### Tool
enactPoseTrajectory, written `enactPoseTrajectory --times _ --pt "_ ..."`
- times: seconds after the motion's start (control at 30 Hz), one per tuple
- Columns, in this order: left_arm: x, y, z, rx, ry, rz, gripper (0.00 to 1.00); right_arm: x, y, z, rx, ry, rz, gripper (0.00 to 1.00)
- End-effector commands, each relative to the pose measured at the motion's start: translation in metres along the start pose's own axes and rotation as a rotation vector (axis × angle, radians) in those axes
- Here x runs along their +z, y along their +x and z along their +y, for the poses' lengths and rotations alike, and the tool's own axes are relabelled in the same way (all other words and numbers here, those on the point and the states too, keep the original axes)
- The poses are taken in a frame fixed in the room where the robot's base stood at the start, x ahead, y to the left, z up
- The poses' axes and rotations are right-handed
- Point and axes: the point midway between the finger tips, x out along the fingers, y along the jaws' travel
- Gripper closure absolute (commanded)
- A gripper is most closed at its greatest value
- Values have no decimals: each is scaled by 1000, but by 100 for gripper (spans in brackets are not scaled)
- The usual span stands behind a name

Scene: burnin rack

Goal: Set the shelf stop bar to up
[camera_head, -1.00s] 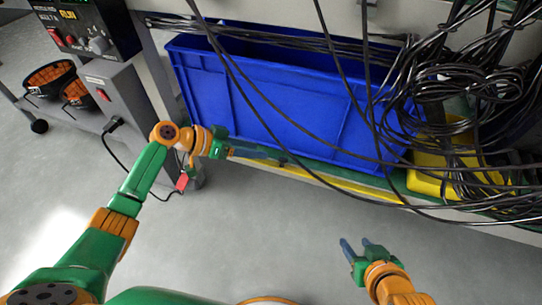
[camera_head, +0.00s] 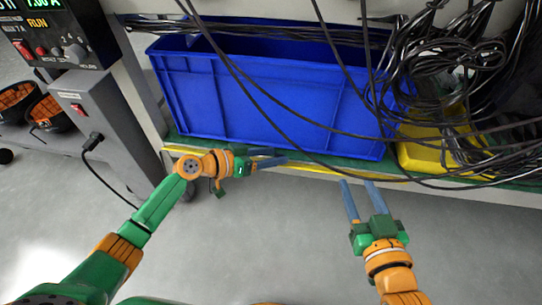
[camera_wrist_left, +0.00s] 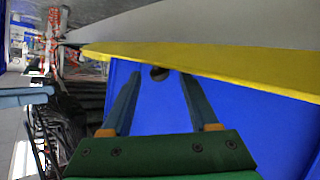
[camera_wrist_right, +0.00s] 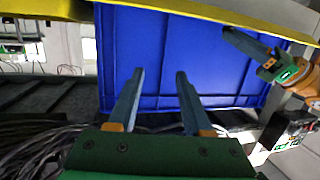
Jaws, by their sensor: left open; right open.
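The shelf stop bar looks like the long yellow bar (camera_head: 312,171) along the shelf's front edge. It lies low, below the blue bin's front wall, and shows in the left wrist view (camera_wrist_left: 200,60) and the right wrist view (camera_wrist_right: 200,12). My left gripper (camera_head: 279,156) is open and empty beside the bar's left half, its fingers pointing right along it; it also shows in the left wrist view (camera_wrist_left: 160,76). My right gripper (camera_head: 356,182) is open and empty just in front of the bar, fingertips toward the shelf. I cannot tell whether either gripper touches the bar.
A large blue bin (camera_head: 260,100) stands on the shelf behind the bar. Black cables (camera_head: 440,90) hang in front of it and pile up at the right, over a yellow bin (camera_head: 418,156). A grey power box (camera_head: 85,95) stands at the left. The floor in front is clear.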

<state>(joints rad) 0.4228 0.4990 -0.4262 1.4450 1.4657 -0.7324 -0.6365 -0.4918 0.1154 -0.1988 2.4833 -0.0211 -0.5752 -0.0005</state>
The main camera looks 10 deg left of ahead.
Motion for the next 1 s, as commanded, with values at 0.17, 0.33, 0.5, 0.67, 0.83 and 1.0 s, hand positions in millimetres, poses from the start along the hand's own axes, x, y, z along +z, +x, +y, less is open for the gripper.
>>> enactPoseTrajectory --times 0.17,0.33,0.5,0.67,0.83,1.0 --pt "0 0 0 0 0 0 40 0 0 0 0 0 0 50" --pt "0 0 0 0 0 0 85 0 0 0 0 0 -1 50" --pt "0 0 0 -1 0 0 100 0 0 0 0 0 -2 50" --pt "-3 0 -1 1 -17 -16 100 12 -2 1 3 2 -71 50" --pt "-9 2 -4 6 -79 -76 100 57 -15 5 13 10 -314 50" --pt "-18 9 -12 21 -230 -218 100 90 -32 8 19 16 -489 50"
